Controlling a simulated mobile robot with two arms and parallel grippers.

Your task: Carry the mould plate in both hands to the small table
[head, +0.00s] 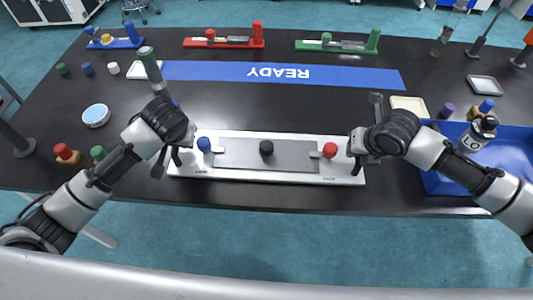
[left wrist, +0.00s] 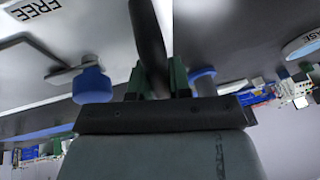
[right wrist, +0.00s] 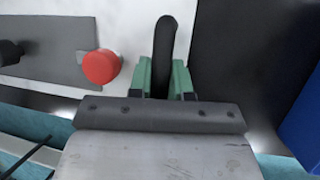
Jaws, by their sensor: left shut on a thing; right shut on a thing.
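The mould plate (head: 240,155) is a long white plate with a grey inset and blue, black and red knobs. It lies level across the front of the black table top; I cannot tell whether it rests there or is slightly raised. My left gripper (head: 174,158) is shut on the dark handle at its left end, beside the blue knob (left wrist: 92,85). My right gripper (head: 357,157) is shut on the handle (right wrist: 163,50) at its right end, beside the red knob (right wrist: 101,66). I cannot make out the small table in any view.
The black table (head: 300,197) carries a blue READY strip (head: 285,75) behind the plate. Red (head: 224,41), green (head: 338,45) and blue (head: 115,42) fixtures stand at the back. A blue tray (head: 433,184) is close on the right. A round dish (head: 96,116) and stoppered bottles are at left.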

